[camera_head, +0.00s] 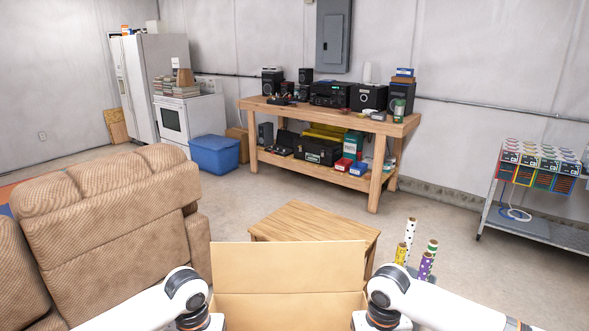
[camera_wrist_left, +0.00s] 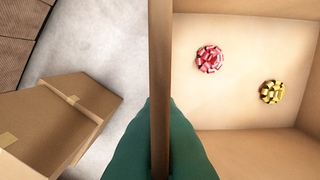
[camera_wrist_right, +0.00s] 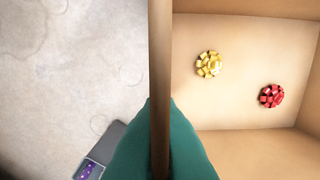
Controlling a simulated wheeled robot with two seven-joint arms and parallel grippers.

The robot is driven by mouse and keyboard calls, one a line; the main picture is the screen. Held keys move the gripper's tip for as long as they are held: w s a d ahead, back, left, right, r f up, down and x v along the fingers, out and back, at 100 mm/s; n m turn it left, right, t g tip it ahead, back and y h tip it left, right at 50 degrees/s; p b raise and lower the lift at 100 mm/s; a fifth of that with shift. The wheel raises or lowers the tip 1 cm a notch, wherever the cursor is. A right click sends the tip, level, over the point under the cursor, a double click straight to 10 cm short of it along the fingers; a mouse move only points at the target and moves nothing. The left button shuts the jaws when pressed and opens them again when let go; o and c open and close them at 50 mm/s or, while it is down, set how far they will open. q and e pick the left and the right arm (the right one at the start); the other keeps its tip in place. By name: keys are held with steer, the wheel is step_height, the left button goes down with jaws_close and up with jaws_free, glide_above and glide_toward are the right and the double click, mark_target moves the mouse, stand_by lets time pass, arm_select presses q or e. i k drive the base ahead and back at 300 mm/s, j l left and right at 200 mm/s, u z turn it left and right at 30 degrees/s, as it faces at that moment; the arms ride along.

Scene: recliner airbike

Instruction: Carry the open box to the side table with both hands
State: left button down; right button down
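The open cardboard box (camera_head: 290,305) is at the bottom centre of the head view, in front of me, its far flap standing up. A red bow (camera_wrist_left: 209,58) and a gold bow (camera_wrist_left: 272,91) lie inside it. My left gripper (camera_wrist_left: 160,130) has teal fingers on both sides of the box's left wall, gripping it. My right gripper (camera_wrist_right: 160,130) holds the opposite wall the same way. In the head view the fingertips are hidden at the bottom edge. The low wooden side table (camera_head: 315,232) stands just beyond the box, its top bare where visible.
A brown recliner (camera_head: 110,210) is close on the left. Wrapping-paper rolls (camera_head: 427,265) stand at the right of the side table. A closed carton (camera_wrist_left: 50,130) sits on the floor beside the box. A workbench (camera_head: 330,120) and blue bin (camera_head: 214,155) are farther back.

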mark_target(326, 236)
steer(key=i, duration=1.7)
steer(key=i+z, duration=0.1)
steer(key=i, duration=0.4)
steer(key=i+j+z, duration=0.1)
steer(key=i, duration=0.4)
steer(key=i+j+z, duration=0.1)
steer(key=i, duration=0.4)
steer(key=z, duration=0.5)
